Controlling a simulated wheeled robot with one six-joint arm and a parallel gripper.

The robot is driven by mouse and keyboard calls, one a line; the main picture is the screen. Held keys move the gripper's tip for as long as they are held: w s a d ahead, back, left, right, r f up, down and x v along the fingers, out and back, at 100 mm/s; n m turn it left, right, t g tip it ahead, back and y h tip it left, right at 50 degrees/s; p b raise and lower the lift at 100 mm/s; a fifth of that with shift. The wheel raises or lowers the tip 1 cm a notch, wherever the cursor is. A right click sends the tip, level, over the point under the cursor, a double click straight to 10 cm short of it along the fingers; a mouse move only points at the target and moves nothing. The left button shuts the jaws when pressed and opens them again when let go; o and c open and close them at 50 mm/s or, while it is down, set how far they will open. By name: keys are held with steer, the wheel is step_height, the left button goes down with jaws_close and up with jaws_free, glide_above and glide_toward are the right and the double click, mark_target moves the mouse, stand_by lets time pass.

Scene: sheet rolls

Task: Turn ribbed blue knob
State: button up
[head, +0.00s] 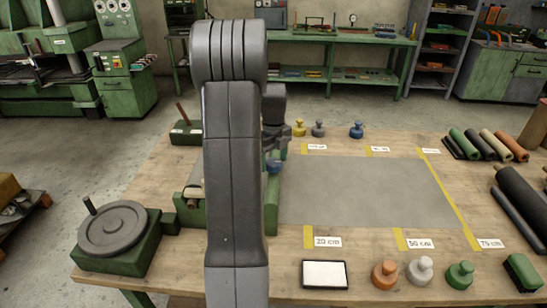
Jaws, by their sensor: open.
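A blue knob (273,167) sits on the green roller stand (271,205) at the left end of the grey sheet (350,190). It is small and partly hidden behind my arm, so its ribs cannot be made out. Another blue piece (356,130), shaped like a handled weight, stands on the far side of the table.
A handwheel (112,228) on a green box is at the left. Yellow (299,129) and grey (318,129) weights stand behind the sheet; orange (385,274), white (420,270) and green (460,274) ones stand in front. Several rolls (495,146) lie at the right.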

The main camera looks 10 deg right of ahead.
mark_target(273, 161)
step_height(273, 161, up, 14)
steer(key=b, duration=0.1)
stand_by(0.4)
steer(key=shift+f, duration=0.1)
step_height(273, 161, down, 14)
steer(key=shift+r+p, duration=0.1)
steer(key=shift+p, duration=0.4)
stand_by(0.3)
